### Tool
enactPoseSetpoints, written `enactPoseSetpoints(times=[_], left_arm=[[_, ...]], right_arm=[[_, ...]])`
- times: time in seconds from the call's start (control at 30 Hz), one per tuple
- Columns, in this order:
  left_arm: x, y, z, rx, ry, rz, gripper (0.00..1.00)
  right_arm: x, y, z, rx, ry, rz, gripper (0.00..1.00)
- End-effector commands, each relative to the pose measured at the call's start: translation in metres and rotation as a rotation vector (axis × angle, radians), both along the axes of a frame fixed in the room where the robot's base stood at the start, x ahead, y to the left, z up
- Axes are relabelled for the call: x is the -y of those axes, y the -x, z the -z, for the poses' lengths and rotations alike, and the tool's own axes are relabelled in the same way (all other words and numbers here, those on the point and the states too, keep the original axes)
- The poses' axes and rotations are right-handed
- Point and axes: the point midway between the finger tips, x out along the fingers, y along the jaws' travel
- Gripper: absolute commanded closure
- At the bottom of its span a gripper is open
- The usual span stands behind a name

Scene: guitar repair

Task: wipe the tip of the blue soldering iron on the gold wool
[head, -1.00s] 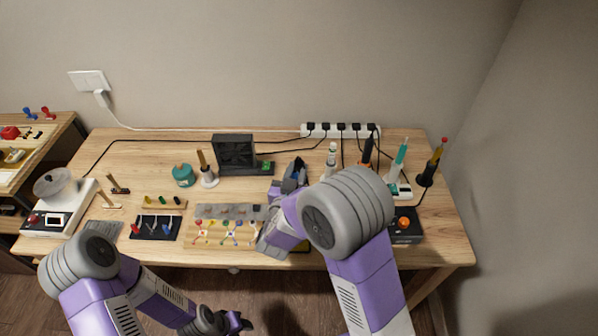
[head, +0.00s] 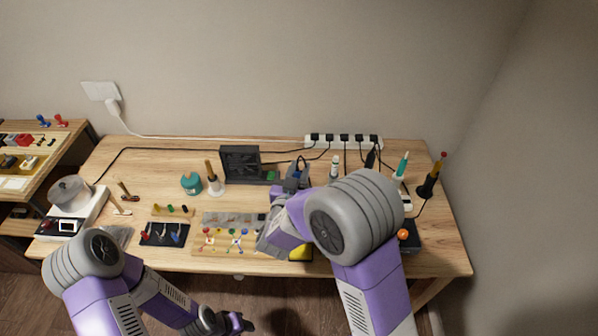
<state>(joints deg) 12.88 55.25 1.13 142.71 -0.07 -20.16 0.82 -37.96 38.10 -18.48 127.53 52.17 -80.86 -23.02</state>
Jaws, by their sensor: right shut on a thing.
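My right gripper (head: 298,172) is over the back middle of the bench, right of the black fan box. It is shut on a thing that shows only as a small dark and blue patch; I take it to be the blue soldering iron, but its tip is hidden. I cannot make out the gold wool; my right forearm covers part of the bench. A yellow thing (head: 300,254) shows partly below that arm at the front edge, and I cannot tell what it is. My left gripper (head: 238,322) is low in front of the bench, its finger opening unclear.
Tools stand upright at the right: a teal-and-white one (head: 402,166) and a black one with a red top (head: 431,180). The fan box (head: 240,163), a teal pot (head: 191,183) and a brown-handled tool (head: 213,180) stand left of my gripper. A power strip (head: 343,141) lies behind.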

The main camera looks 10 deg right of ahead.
Motion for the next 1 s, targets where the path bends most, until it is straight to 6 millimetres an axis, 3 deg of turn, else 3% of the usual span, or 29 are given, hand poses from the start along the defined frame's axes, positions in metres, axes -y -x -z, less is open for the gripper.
enactPoseSetpoints(times=[0.13, 0.5, 1.0], left_arm=[[0.000, 0.000, -0.011, 0.000, 0.000, 0.000, 0.57], [0.000, 0.000, -0.010, 0.000, 0.000, 0.000, 0.57], [0.000, 0.000, -0.016, 0.000, 0.000, 0.000, 0.57]], right_arm=[[0.000, 0.000, -0.013, 0.000, 0.000, 0.000, 1.00], [0.002, 0.000, -0.013, 0.001, 0.000, 0.001, 1.00], [0.050, 0.000, -0.026, 0.000, -0.001, 0.002, 1.00]])
